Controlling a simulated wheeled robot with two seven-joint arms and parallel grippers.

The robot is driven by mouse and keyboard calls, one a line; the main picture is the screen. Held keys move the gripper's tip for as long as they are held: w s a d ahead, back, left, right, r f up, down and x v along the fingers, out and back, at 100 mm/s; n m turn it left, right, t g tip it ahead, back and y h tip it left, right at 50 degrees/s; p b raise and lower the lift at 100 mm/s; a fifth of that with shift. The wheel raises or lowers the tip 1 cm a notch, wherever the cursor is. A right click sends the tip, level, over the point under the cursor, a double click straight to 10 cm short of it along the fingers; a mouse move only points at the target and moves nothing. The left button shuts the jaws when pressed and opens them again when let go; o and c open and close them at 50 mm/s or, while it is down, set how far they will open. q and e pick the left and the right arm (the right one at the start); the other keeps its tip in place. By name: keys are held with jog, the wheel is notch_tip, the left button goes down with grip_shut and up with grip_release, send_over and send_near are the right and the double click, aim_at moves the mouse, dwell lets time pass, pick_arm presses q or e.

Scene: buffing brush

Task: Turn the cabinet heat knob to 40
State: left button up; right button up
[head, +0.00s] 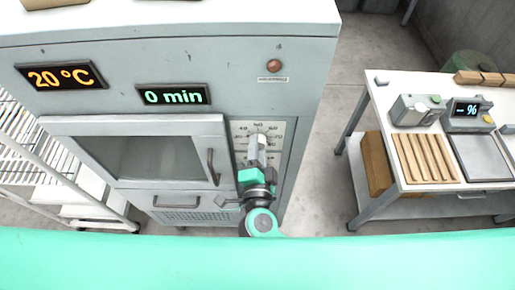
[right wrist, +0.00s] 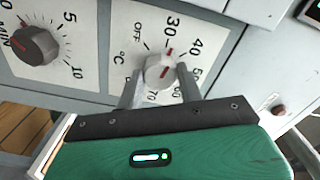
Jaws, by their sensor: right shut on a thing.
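The cabinet heat knob (right wrist: 160,70) is a round grey knob on a white dial plate marked OFF, 30, 40, 50 and up, with °C. My right gripper (right wrist: 160,88) is shut on it, one finger on each side. Red marks show on the knob face and at its upper edge; they lie toward the 30 side, but the exact setting is hard to read. In the head view my right gripper (head: 257,152) covers the knob. The cabinet display (head: 61,76) reads 20 °C. My left gripper is not in view.
A timer knob (right wrist: 35,45) marked MIN sits beside the heat dial. The time display (head: 173,96) reads 0 min. The cabinet door (head: 75,125) is shut, with its handle (head: 212,166) near my gripper. A white table (head: 400,95) with devices stands at right, across clear floor.

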jog(key=m, duration=0.5)
jog(key=shift+m, duration=0.4)
dwell(0.4)
jog(key=o, duration=1)
jog(key=s+b, duration=0.6)
jog(key=s, duration=0.7)
jog(key=shift+s+b, duration=0.35)
jog(key=shift+s, duration=0.05)
